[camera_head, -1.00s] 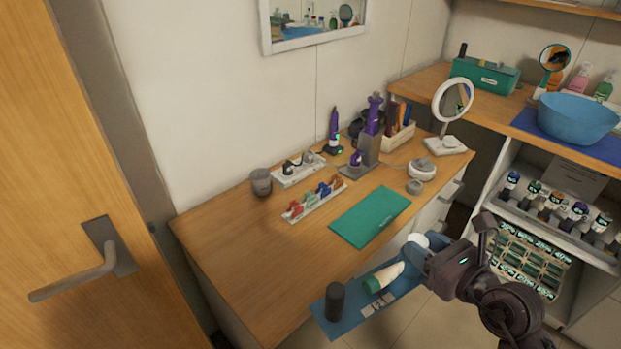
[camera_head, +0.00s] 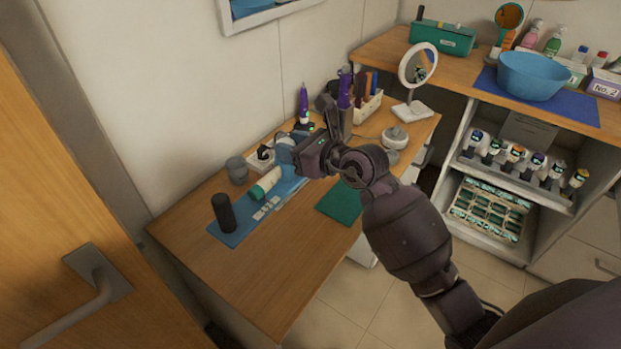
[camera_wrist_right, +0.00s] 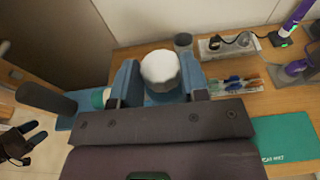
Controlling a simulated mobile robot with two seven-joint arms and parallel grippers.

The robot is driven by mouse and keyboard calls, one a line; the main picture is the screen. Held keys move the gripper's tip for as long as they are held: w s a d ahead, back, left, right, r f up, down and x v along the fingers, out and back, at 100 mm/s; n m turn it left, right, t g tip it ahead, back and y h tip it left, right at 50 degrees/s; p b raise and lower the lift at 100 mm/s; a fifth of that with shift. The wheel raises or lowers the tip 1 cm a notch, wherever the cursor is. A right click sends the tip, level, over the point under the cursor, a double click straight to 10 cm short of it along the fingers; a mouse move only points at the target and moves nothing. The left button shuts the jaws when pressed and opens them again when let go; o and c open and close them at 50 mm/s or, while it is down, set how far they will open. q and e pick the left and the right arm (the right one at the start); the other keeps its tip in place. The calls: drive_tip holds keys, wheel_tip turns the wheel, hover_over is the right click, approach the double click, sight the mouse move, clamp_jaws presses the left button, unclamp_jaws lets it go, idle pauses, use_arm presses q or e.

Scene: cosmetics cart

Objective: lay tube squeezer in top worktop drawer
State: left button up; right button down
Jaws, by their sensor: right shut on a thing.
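In the right wrist view a white faceted knob (camera_wrist_right: 160,70) sits between the blue fingers. I cannot tell whether the piece touches the wood. White drawer fronts (camera_head: 362,251) show partly under the worktop's right edge; their state is unclear. My left gripper (camera_wrist_right: 40,131) shows open and empty at the wrist view's left edge.
A green mat (camera_head: 340,203), grey cup (camera_head: 237,170), white round pot (camera_head: 395,136) and round mirror (camera_head: 417,66) stand on the worktop. Purple tools (camera_head: 304,103) and a brush box (camera_head: 368,106) are behind. The front left worktop is clear. A door (camera_head: 50,190) is at left.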

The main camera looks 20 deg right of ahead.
wheel_tip(320, 180, down, 19)
drive_tip(key=b, duration=0.5)
drive_tip(key=shift+f, duration=0.1)
use_arm(q)
wheel_tip(320, 180, down, 5)
drive_tip(key=shift+d+r, duration=0.1)
drive_tip(key=shift+d, duration=0.05)
drive_tip(key=shift+f, duration=0.25)
use_arm(e)
drive_tip(key=shift+f, duration=0.1)
drive_tip(key=c, duration=0.6)
unclamp_jaws()
drive_tip(key=shift+c, duration=0.2)
